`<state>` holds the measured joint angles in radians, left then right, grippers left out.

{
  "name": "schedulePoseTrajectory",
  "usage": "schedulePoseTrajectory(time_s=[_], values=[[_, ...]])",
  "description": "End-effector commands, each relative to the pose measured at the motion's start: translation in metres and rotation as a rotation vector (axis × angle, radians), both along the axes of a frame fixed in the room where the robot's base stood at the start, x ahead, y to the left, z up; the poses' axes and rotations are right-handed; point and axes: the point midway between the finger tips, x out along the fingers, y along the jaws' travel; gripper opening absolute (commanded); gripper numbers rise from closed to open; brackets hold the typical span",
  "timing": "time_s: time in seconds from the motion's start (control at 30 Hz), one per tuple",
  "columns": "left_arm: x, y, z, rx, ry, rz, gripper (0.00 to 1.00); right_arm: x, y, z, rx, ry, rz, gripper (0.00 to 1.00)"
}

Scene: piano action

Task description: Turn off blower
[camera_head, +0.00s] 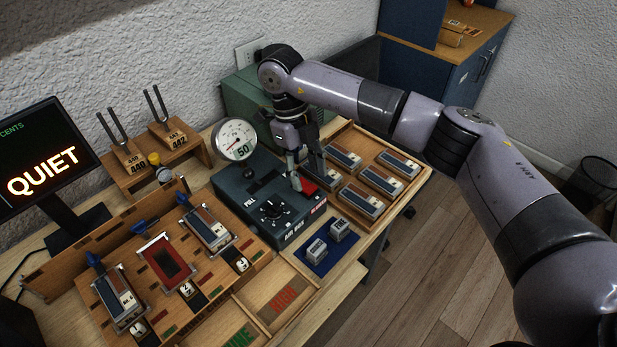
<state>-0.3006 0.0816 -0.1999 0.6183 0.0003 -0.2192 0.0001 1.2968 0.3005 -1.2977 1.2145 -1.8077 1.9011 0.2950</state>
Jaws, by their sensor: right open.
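The dark blue air box (246,196) stands on the bench with a round white gauge (235,140) and a black knob (272,210) on it. A red switch (308,187) sits at its right end, above a small red label that is too small to read surely. My right gripper (305,181) points down at the red switch with its fingers apart and nothing between them. One fingertip is at the switch's left edge; I cannot tell whether it touches. The fingers partly hide the switch. My left gripper is not in view.
A wooden tray (408,195) of several reed blocks lies right of the air box. A blue mat (321,263) with small grey blocks lies in front. Tuning forks (112,130) and a monitor reading QUIET (42,172) stand left. A green box (240,98) is behind.

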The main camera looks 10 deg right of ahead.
Motion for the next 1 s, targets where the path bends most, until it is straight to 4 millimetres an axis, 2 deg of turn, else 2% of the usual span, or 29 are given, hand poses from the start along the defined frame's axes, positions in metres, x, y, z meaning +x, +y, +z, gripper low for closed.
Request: schedulePoseTrajectory(time_s=[0.03,0.2,0.4,0.6,1.0], values=[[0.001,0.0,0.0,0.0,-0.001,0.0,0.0,0.003,0.002,0.012,0.002,-0.005,0.0,0.45],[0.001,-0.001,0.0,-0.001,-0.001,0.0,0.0,0.012,0.007,0.048,0.0,-0.005,0.0,0.45],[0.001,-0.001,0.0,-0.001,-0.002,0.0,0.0,0.019,0.012,0.08,-0.001,-0.003,0.001,0.45],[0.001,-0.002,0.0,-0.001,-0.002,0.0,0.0,0.021,0.013,0.093,0.0,-0.001,-0.001,0.45],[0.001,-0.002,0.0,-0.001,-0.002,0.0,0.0,0.021,0.014,0.093,0.0,0.0,0.0,0.45]])
